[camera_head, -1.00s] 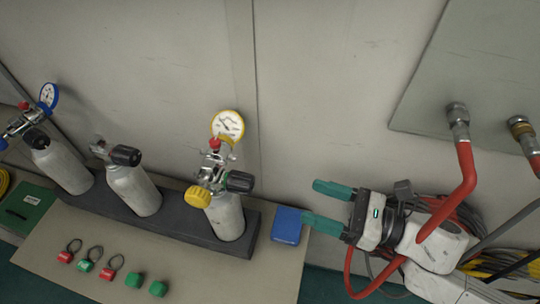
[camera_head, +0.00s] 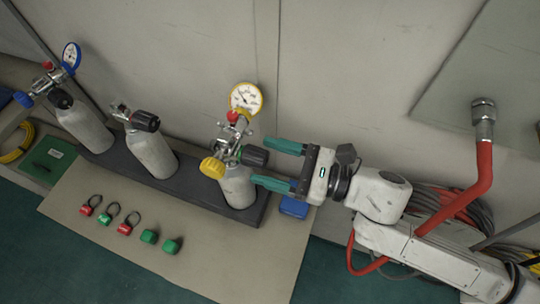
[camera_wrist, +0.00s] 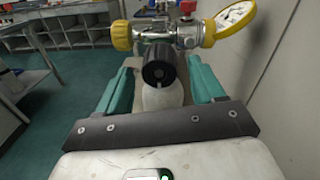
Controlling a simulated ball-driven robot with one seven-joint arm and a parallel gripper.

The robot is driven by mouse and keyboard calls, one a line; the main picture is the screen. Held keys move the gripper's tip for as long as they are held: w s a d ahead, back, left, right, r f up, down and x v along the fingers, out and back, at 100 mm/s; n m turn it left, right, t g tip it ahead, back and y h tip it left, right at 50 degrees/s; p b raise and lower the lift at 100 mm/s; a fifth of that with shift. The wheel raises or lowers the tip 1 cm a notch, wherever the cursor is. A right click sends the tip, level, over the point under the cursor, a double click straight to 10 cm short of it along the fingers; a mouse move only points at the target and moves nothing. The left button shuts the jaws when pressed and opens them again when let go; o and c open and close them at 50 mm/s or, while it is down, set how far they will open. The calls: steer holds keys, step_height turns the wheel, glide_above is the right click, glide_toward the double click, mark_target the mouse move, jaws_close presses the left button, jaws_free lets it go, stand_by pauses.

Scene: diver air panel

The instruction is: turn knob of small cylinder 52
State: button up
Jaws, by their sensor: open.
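Three small grey cylinders stand in a dark rack: left (camera_head: 85,125), middle (camera_head: 152,156) and right (camera_head: 238,187). I cannot read a number on any of them, so I cannot tell which is 52. The right one has a black knob (camera_head: 254,156), a yellow knob (camera_head: 212,168) and a yellow-rimmed gauge (camera_head: 245,98). My gripper (camera_head: 261,161) is open at the right cylinder's black knob, its green fingers on either side. In the wrist view the black knob (camera_wrist: 158,69) sits between the fingertips, with a visible gap each side.
The dark rack (camera_head: 190,190) stands on a beige table (camera_head: 215,260) against the wall. Several red and green caps (camera_head: 149,237) lie in front. A blue box (camera_head: 294,207) lies right of the rack, below my gripper. A red hose (camera_head: 484,165) hangs at the right.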

steer(key=shift+w+a, duration=0.1)
steer(key=shift+a, duration=0.15)
steer(key=shift+c, duration=0.5)
steer(key=c, duration=1)
steer(key=shift+o, duration=0.2)
